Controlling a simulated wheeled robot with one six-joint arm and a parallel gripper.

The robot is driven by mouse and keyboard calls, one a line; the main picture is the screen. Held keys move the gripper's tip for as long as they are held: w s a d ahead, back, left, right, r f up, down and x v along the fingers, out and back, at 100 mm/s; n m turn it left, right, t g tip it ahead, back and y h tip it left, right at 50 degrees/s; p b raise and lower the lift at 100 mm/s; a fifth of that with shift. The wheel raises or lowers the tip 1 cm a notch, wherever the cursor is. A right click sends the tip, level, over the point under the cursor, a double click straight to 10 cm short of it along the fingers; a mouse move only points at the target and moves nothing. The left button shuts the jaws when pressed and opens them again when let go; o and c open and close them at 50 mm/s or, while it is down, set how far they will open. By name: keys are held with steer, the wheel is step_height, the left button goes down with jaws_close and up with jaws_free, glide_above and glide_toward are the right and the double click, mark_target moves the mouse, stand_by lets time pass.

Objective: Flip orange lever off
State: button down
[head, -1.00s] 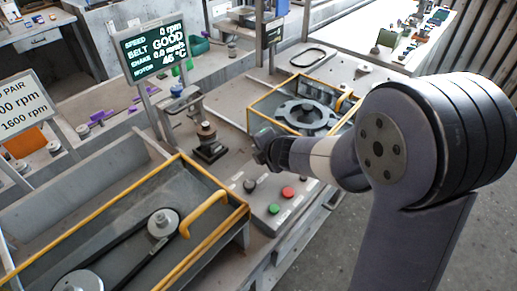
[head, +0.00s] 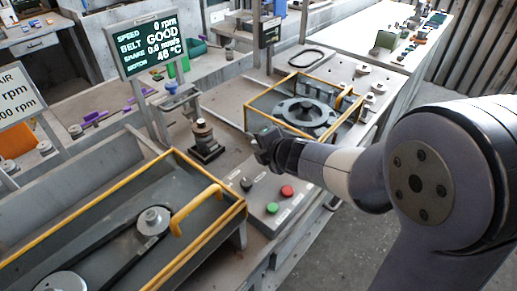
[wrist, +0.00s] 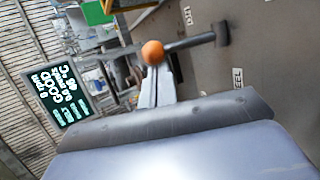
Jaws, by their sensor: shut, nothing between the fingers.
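The orange lever shows in the wrist view as an orange ball knob (wrist: 153,52) on a dark rod. The rod runs right to a dark pivot (wrist: 221,34) on a grey panel (wrist: 265,85). My gripper (wrist: 157,82) is shut and empty, its fingers pointing at the knob. The fingertips overlap the knob's lower edge in the picture; I cannot tell whether they touch it. In the head view my gripper (head: 266,148) is above the back of the button box, and I cannot make out the lever there.
A grey box (head: 262,225) with a red button (head: 287,191), a green button (head: 272,208) and a black knob (head: 246,184) lies below my gripper. A yellow-framed guard (head: 275,118) stands behind. A belt tray (head: 110,235) and a lit display (head: 152,40) stand left.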

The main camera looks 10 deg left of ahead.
steer(key=shift+s+d+f+t+y+b, duration=0.25)
steer(key=shift+d+t+y+b, duration=0.2)
steer(key=shift+b, duration=1.55)
steer(key=shift+s+d+r+m+y+b, duration=0.15)
steer(key=shift+m+y+b, duration=0.15)
steer(key=shift+b, duration=0.8)
steer(key=shift+s+d+t+y+b, duration=0.2)
steer(key=shift+d+t+y+b, duration=0.35)
steer(key=shift+b, duration=1.6)
steer(key=shift+s+d+m+t+y+b, duration=0.25)
steer(key=shift+t+y+b, duration=0.25)
steer(key=shift+b, duration=0.95)
steer(key=shift+s+d+m+t+y+b, duration=0.2)
steer(key=shift+t+y+b, duration=0.25)
steer(key=shift+b, duration=1)
steer(key=shift+s+d+f+b, duration=0.25)
steer(key=shift+d+b, duration=0.4)
steer(key=shift+b, duration=0.4)
steer(key=shift+s+d, duration=0.15)
steer(key=shift+d, duration=0.05)
